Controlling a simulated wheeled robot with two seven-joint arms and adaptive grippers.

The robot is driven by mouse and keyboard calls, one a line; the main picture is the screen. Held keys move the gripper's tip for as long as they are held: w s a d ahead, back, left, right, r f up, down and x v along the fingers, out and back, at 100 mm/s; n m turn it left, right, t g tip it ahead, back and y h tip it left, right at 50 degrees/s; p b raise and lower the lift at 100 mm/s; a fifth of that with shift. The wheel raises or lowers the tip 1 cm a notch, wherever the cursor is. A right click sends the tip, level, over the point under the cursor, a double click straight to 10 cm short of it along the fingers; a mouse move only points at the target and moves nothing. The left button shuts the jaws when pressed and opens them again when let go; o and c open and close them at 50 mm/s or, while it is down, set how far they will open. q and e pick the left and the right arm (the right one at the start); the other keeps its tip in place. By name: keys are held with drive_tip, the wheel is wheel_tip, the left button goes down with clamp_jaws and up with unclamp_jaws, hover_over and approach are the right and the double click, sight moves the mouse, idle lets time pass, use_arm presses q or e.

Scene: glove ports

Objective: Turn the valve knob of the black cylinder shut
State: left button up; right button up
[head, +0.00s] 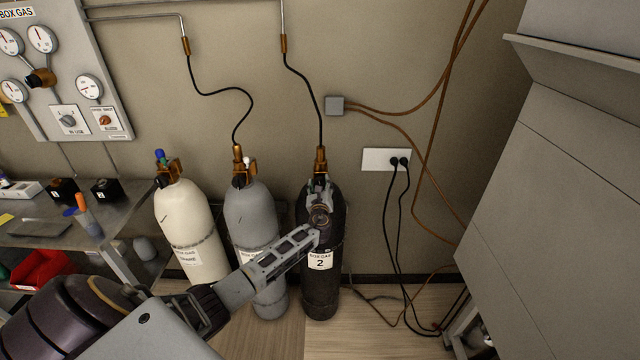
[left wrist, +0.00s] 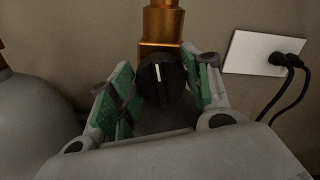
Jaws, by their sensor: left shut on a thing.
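The black cylinder (head: 322,285) stands on the floor against the wall, with a white label reading "BOX GAS 2". Its brass valve (head: 321,160) is on top, with a black hose running up from it. The valve knob (left wrist: 160,76) is black with a white line that stands nearly upright in the left wrist view. My left gripper (head: 319,192) is at the top of the black cylinder. In the left wrist view its green-padded fingers (left wrist: 160,88) stand on both sides of the knob, shut on it. In the head view the gripper hides the knob. My right gripper is not in view.
A grey cylinder (head: 250,208) and a cream cylinder (head: 187,222) stand to the left. A wall outlet (head: 386,159) with two black cables is to the right. A bench (head: 30,233) is at left and a large grey cabinet (head: 570,200) at right.

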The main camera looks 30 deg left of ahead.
use_arm(q)
drive_tip(key=shift+d+f+m, duration=0.1)
drive_tip(key=shift+f+m, duration=0.1)
drive_tip(key=shift+m, duration=1)
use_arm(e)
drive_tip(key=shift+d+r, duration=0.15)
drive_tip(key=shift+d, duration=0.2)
use_arm(q)
drive_tip(key=o, duration=0.8)
drive_tip(key=shift+o, duration=1)
drive_tip(key=shift+r, duration=0.1)
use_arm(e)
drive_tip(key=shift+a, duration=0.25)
use_arm(q)
drive_tip(key=v, duration=1.2)
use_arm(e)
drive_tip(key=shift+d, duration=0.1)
